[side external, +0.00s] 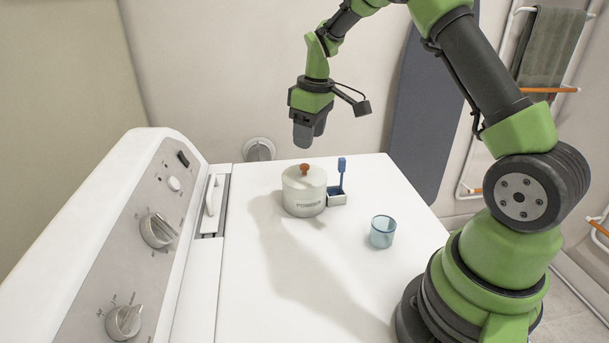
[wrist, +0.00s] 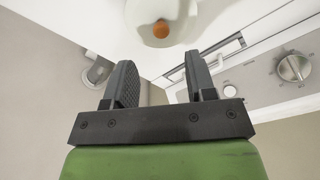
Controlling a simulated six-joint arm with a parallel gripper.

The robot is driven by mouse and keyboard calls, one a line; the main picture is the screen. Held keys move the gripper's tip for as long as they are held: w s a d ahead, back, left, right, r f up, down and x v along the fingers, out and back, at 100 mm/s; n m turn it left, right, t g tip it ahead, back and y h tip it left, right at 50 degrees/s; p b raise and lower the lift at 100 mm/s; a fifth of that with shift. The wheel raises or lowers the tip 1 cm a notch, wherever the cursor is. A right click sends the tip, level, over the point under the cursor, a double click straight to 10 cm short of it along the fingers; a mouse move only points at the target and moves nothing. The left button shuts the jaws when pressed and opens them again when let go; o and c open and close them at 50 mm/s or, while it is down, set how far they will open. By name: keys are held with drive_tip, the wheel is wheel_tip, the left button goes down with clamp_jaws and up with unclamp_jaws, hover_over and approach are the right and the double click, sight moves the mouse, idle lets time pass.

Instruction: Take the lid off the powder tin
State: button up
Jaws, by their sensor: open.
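The powder tin (side external: 304,196) is a white round tin with lettering on its front. It stands upright on the white machine top. Its pale lid (side external: 304,178) with an orange-brown knob (side external: 305,168) sits on it. In the wrist view the lid (wrist: 148,20) and its knob (wrist: 161,28) show at the top edge, beyond the fingers. My gripper (side external: 308,140) hangs above the tin, pointing down, apart from the knob. In the wrist view my gripper (wrist: 159,75) is open, with nothing between its fingers.
A blue glass cup (side external: 382,231) stands further right. The control panel (side external: 140,235) rises at the left. The front of the machine top (side external: 310,290) is clear.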

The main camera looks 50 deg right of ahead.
sight(305, 165)
drive_tip(key=f, duration=0.4)
drive_tip(key=w+f, duration=0.1)
drive_tip(key=f, duration=0.2)
drive_tip(key=shift+a+f, duration=0.1)
drive_tip(key=shift+a, duration=0.05)
clamp_jaws()
